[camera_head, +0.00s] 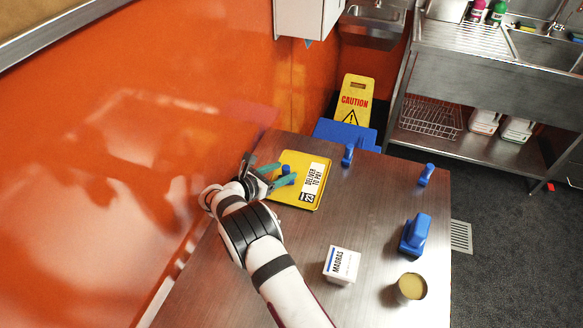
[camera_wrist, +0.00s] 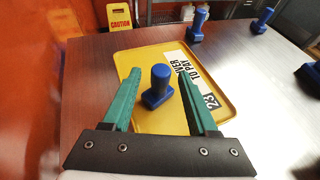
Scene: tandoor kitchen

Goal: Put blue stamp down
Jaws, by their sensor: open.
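A blue stamp (camera_wrist: 158,86) stands upright on the yellow tray (camera_wrist: 142,61), beside a white paper slip (camera_wrist: 194,76) printed "DELIVER TO PAY". In the head view the stamp (camera_head: 286,171) is partly hidden by my gripper (camera_head: 277,176). My gripper (camera_wrist: 156,92) is open, with its green fingers on either side of the stamp and visible gaps between them and it. The yellow tray (camera_head: 293,159) lies at the far left part of the metal table.
Other blue stamps stand on the table, one beyond the tray (camera_head: 348,154) and one at the far right (camera_head: 426,174). A larger blue object (camera_head: 414,234), a white MADRAS box (camera_head: 341,265) and an open tin (camera_head: 410,288) stand nearer. An orange wall (camera_head: 130,150) rises close on the left.

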